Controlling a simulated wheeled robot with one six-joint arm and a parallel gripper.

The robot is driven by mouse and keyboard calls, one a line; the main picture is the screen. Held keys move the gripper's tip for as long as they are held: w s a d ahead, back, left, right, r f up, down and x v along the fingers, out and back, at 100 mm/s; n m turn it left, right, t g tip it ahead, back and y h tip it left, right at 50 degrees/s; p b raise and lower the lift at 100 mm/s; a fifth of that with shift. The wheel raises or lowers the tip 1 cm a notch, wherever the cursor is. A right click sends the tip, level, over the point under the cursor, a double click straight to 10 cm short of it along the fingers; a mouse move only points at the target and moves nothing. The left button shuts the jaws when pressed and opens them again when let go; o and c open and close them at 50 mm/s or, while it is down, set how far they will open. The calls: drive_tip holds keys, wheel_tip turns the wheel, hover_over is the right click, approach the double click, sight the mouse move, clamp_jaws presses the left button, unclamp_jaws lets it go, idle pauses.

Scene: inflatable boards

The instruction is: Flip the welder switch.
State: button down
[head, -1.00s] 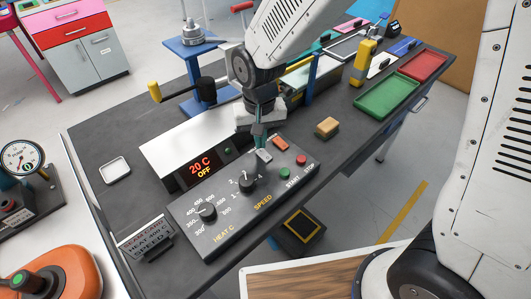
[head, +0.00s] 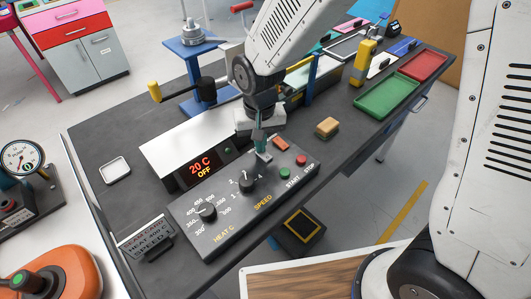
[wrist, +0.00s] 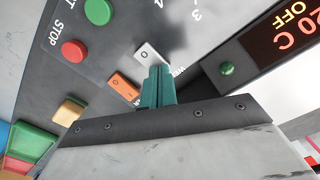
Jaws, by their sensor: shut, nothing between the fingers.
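The control panel (head: 215,218) lies on the dark bench. A grey rocker switch (wrist: 148,52) marked O sits beside an orange rocker switch (wrist: 124,86), also marked O. A partly hidden label starting "WE" is printed by the grey one. The head view also shows the grey switch (head: 265,157) and the orange switch (head: 280,144). My gripper (head: 261,149) is shut and empty, its teal fingertips pointing down at the grey switch. In the wrist view the fingertips (wrist: 157,72) are right beside the grey switch; I cannot tell whether they touch. The display (head: 200,168) reads 20 C OFF.
Green (head: 285,173) and red (head: 301,160) buttons marked START and STOP are to the right. Two knobs, SPEED (head: 247,182) and HEAT (head: 207,211), are to the left. A tan block (head: 327,127) and a green tray (head: 387,95) stand further right.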

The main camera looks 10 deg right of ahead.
drive_tip(key=shift+r, duration=3.4)
drive_tip(key=s+d+r, duration=0.6)
drive_tip(key=s+d, duration=0.3)
drive_tip(key=d, duration=0.1)
drive_tip(key=s+d+r+t, duration=0.1)
drive_tip(key=s+d+r, duration=0.6)
drive_tip(key=s+d, duration=0.3)
drive_tip(key=shift+s+d+r+m, duration=0.25)
drive_tip(key=shift+s+d+m, duration=0.05)
drive_tip(key=shift+d+m, duration=0.15)
